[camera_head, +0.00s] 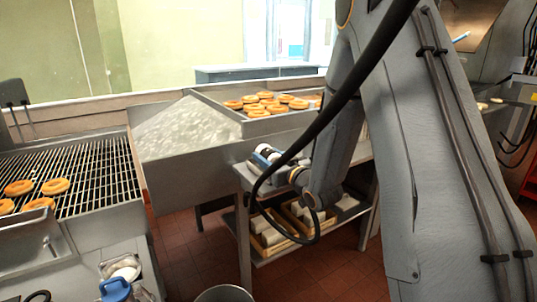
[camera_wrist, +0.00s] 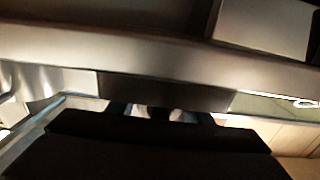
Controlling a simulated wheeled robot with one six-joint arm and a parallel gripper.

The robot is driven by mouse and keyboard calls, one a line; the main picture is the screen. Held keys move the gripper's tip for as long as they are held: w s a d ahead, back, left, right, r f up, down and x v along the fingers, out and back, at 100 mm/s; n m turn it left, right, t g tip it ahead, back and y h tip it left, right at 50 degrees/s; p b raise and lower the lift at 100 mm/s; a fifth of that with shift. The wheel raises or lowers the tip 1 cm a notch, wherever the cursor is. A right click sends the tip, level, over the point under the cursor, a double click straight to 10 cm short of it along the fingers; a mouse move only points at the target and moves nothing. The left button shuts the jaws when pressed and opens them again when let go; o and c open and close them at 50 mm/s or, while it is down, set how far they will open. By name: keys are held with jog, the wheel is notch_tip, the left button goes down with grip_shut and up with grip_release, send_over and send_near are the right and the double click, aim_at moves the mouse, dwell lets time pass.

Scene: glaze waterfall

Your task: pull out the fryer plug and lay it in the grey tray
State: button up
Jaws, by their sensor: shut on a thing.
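In the wrist view my gripper (camera_wrist: 161,114) shows as dark fingers at the lower middle, shut on a small pale thing (camera_wrist: 176,115) that is mostly hidden. I cannot tell from its shape whether it is the fryer plug. A metal edge (camera_wrist: 60,48) runs across just beyond the fingers. In the head view my arm reaches down to the metal table at centre, and my fingertips are hidden there. I cannot make out the plug or the grey tray for certain in the head view.
Doughnuts lie on the wire rack (camera_head: 95,165) at left and in the metal tray (camera_head: 245,118) at back. Wooden boxes (camera_head: 265,245) stand on the shelf under the table. A blue-lidded jug (camera_head: 116,290) and a round bin (camera_head: 224,294) are in front. Some red floor is clear.

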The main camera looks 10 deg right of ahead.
jog(key=shift+f, duration=0.2)
jog(key=o, duration=1.5)
jog(key=shift+s, duration=0.1)
jog(key=b+v, duration=0.1)
jog(key=v, duration=0.6)
jog(key=shift+s+d+b, duration=0.1)
jog(key=shift+s+b, duration=0.2)
jog(key=shift+b, duration=0.05)
jog(key=shift+d, duration=0.1)
